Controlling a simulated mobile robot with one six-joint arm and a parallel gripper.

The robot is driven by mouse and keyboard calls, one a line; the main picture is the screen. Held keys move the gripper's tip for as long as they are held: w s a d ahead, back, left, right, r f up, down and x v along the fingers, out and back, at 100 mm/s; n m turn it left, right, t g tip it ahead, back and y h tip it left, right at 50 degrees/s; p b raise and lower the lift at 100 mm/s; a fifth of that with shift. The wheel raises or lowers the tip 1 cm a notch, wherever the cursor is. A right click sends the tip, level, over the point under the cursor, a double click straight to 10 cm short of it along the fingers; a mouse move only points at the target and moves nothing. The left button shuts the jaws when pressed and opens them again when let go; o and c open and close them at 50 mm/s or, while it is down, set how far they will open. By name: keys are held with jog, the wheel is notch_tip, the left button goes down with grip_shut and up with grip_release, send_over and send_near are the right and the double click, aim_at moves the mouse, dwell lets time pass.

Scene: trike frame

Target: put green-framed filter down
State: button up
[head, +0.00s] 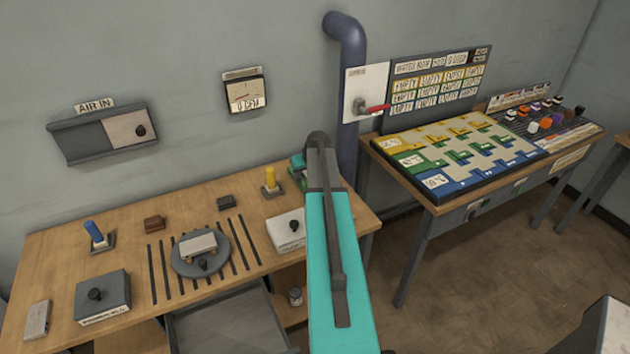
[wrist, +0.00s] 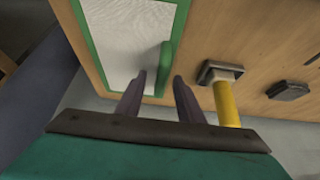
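The green-framed filter (wrist: 110,38) has a pale mesh face, a green border and a raised green grip. In the wrist view it appears to lie flat on the wooden bench. My gripper (wrist: 160,76) has its two dark fingers apart, one on each side of the green grip's near end, with a visible gap on the left. In the head view only a green corner of the filter (head: 297,162) shows at the bench's right end. My teal arm hides the rest of it and my fingers.
A yellow-handled tool (head: 271,180) stands on the bench (head: 130,225) close to the filter, and a small dark block (head: 226,202) lies farther left. A white-topped box (head: 287,230) sits nearer the front. A blue pipe (head: 348,120) runs down behind my arm.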

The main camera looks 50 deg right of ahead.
grip_shut()
jog(key=shift+r, duration=0.1)
dwell(0.3)
notch_tip(320, 180, up, 10)
jog(key=b, duration=0.3)
dwell(0.5)
dwell(0.5)
